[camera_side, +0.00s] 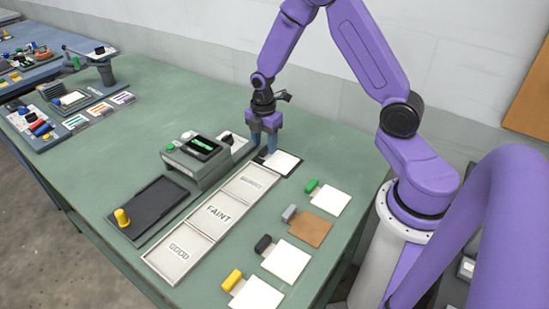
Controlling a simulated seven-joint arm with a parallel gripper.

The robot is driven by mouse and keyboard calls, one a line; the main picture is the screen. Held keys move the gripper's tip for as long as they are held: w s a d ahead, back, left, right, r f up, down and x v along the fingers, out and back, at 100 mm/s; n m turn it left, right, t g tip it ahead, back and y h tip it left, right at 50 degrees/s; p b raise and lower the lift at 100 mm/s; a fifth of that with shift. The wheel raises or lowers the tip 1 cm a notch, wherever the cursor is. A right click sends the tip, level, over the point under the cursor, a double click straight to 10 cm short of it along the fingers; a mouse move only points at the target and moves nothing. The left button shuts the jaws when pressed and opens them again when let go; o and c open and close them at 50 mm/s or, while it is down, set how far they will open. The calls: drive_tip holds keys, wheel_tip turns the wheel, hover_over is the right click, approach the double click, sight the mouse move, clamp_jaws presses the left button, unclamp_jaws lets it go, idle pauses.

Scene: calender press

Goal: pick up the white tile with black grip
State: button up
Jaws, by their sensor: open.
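A white tile with a black grip (287,262) lies flat on the green table at the front right, its black grip at its upper left corner. My gripper (264,146) is open and points down well behind this tile. It is beside another white tile (283,162) that lies on a dark pad, and its fingers may hide part of that pad. I cannot tell whether that tile has a grip. My gripper appears apart from the black-grip tile.
Other tiles beside it have a green grip (312,185), a grey grip (290,212) and a yellow grip (232,279). A tray with labelled compartments (176,268), a grey press unit (195,170) and a dark plate with a yellow knob (122,218) stand left. The table's rear middle is clear.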

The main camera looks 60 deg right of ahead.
drive_tip(key=shift+f, duration=0.55)
clamp_jaws()
drive_tip(key=shift+r, duration=0.1)
